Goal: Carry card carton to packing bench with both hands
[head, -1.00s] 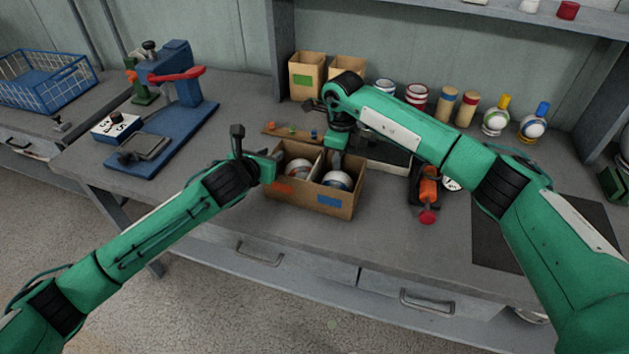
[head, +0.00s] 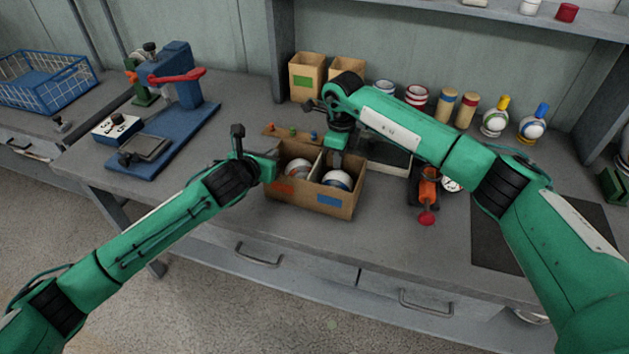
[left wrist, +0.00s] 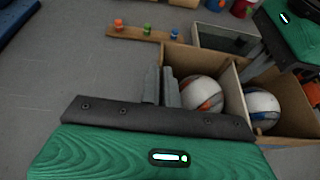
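The open card carton (head: 303,196) stands on the grey workbench, with an orange patch and a blue patch on its front. A divider splits it, and a patterned ball sits in each half. My left gripper (head: 272,170) is at the carton's left wall; in the left wrist view its fingers (left wrist: 162,88) are close together with the wall between them. My right gripper (head: 335,158) reaches down at the carton's back side, right of the divider. Its fingertips are partly hidden, and whether they grip is unclear. I cannot tell which surface is the packing bench.
A blue press (head: 178,105) and a blue wire basket (head: 45,82) are at the left. Card bins (head: 307,78), cans and bottles line the back. An orange-handled tool (head: 428,192) lies right of the carton. A dark mat (head: 500,235) is at the right.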

